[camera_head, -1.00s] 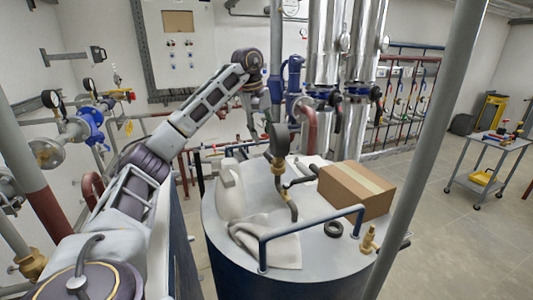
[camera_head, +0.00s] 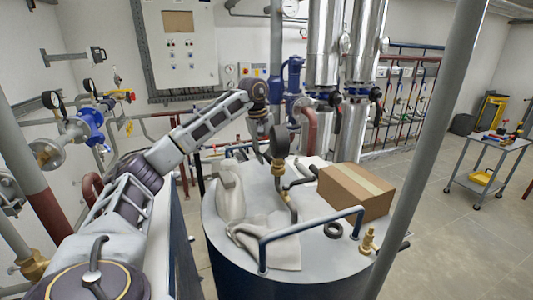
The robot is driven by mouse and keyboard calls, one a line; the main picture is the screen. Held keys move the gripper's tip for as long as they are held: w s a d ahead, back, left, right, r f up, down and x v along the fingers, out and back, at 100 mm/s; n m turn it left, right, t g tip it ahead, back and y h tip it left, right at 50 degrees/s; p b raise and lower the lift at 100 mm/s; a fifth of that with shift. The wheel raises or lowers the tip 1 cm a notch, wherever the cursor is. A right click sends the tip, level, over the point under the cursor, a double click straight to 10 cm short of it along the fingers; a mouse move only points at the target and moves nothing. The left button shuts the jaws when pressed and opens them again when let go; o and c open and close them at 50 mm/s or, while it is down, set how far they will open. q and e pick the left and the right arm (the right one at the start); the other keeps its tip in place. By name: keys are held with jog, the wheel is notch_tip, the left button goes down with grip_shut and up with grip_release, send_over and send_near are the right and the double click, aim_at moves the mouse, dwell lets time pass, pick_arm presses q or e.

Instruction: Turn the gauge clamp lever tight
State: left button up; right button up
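A round dark gauge (camera_head: 279,141) stands on a thin curved pipe (camera_head: 291,208) above the tank top, seen from its back or edge. A dark arm-like fitting (camera_head: 300,182) branches off at the pipe beneath it; I cannot tell whether this is the clamp lever. My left arm reaches in from the lower left, its wrist bent downward just left of the gauge. My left gripper (camera_head: 263,133) hangs beside the gauge, small and partly lost against the pipes, so its fingers and any contact are unclear. My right gripper is not in view.
The round tank top (camera_head: 315,252) carries a cardboard box (camera_head: 356,190), a pale jug (camera_head: 230,195), a cloth (camera_head: 268,242), a black ring (camera_head: 333,230), a brass fitting (camera_head: 368,240) and a blue rail (camera_head: 310,227). A grey pole (camera_head: 425,150) crosses at right. Open floor lies beyond.

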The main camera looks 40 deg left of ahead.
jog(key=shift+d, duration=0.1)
pick_arm(q)
grip_shut()
jog(key=shift+a, duration=0.1)
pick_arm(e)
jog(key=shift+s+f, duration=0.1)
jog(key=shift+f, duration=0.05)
